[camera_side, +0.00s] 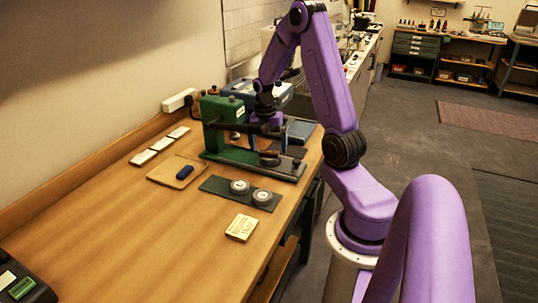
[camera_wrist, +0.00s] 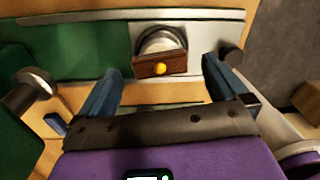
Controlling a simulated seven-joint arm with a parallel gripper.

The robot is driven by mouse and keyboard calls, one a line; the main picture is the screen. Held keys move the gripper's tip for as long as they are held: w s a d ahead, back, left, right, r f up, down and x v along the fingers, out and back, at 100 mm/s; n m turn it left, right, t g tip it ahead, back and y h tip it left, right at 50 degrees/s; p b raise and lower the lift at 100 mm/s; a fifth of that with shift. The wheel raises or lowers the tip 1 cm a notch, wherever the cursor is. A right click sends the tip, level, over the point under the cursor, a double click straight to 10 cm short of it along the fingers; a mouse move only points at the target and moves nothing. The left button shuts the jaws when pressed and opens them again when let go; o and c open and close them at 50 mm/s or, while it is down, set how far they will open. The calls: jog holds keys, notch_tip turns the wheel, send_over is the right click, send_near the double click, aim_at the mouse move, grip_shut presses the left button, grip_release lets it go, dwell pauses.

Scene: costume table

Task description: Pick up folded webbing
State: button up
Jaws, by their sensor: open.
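A small brown folded piece (camera_wrist: 150,66) with a yellow round stud, which looks like the folded webbing, sits against a round metal seat on the green press (camera_side: 212,112). In the side view the brown piece (camera_side: 268,154) shows low between my fingers. My gripper (camera_wrist: 162,68) is open, with its two blue-grey fingers on either side of the brown piece and visible gaps to both. My gripper (camera_side: 269,147) is low over the press base. Whether the fingertips reach down to the piece's height is unclear.
A dark blue item (camera_side: 185,172) lies on a tan mat (camera_side: 163,180). Two round tins (camera_side: 262,197) stand on a dark green mat (camera_side: 215,187). A cream labelled box (camera_side: 241,228) is near the table's right edge.

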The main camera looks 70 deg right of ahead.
jog(key=shift+f, duration=0.75)
jog(key=c, duration=1.2)
